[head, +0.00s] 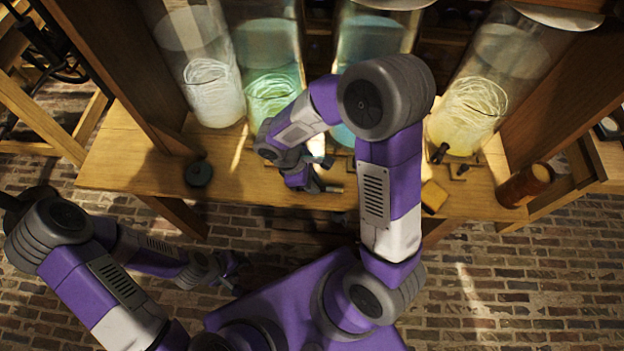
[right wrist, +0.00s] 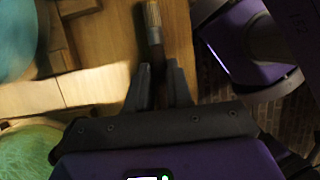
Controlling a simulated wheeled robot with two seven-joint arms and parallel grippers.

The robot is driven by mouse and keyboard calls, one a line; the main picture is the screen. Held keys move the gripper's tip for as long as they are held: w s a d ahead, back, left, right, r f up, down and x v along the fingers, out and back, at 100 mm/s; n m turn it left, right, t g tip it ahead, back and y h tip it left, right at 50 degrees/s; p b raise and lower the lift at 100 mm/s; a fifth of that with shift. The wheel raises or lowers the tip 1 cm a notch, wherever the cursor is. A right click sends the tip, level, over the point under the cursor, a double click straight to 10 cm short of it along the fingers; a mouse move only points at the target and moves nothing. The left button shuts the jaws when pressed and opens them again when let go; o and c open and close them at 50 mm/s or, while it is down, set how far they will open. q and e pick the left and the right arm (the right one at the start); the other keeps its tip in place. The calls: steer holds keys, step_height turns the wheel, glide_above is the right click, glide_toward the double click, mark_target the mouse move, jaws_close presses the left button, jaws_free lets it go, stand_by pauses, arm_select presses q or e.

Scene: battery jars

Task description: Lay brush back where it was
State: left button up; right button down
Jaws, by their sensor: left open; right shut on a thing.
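My right gripper (right wrist: 157,72) is shut on the brush (right wrist: 153,22) in the right wrist view. A small pale tip of the brush (head: 335,189) seems to show there. I cannot tell whether the brush touches the wood. My left gripper (head: 230,272) is open and empty, low in front of the bench.
Glass jars with white (head: 212,95), green (head: 270,92) and yellow (head: 465,115) contents stand along the bench, with a teal jar (head: 375,40) behind my right arm. A dark round disc (head: 198,174) lies left. A yellowish block (head: 433,196) and a brown cylinder (head: 525,185) are right.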

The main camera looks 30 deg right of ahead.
steer(key=c, duration=0.9)
jaws_free()
steer(key=shift+c, duration=0.2)
steer(key=shift+r, duration=0.1)
steer(key=p+v, duration=0.3)
steer(key=v, duration=0.4)
steer(key=shift+w+a+r, duration=0.1)
steer(key=shift+r, duration=0.1)
